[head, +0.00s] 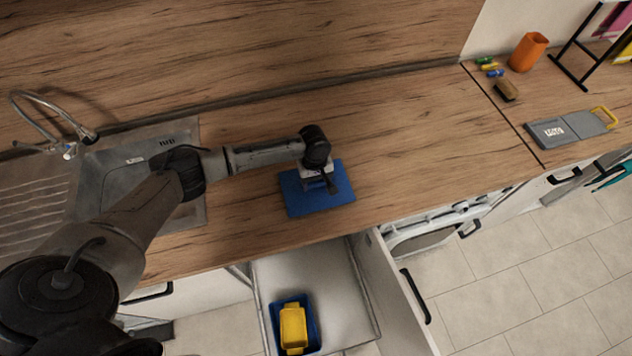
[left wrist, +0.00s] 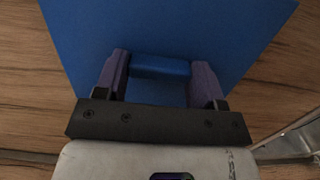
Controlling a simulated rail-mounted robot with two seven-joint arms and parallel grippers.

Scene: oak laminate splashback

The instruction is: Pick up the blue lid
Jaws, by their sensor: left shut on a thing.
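The blue lid (head: 330,200) is a flat blue panel at the wooden counter, near its front edge, in the head view. In the left wrist view the lid (left wrist: 200,25) fills much of the upper picture, with a raised blue handle (left wrist: 160,67) in its middle. My left gripper (head: 325,184) is over the lid, and its two fingers (left wrist: 160,78) are shut on the handle from both sides. I cannot tell whether the lid touches the counter. My right gripper is not in view.
An open drawer (head: 348,300) below the counter holds a blue box (head: 276,318) with a yellow container (head: 293,328) in it. A sink (head: 130,180) and tap (head: 45,115) are at left. An orange cup (head: 528,52), a brush (head: 506,90) and a grey board (head: 570,130) are at right.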

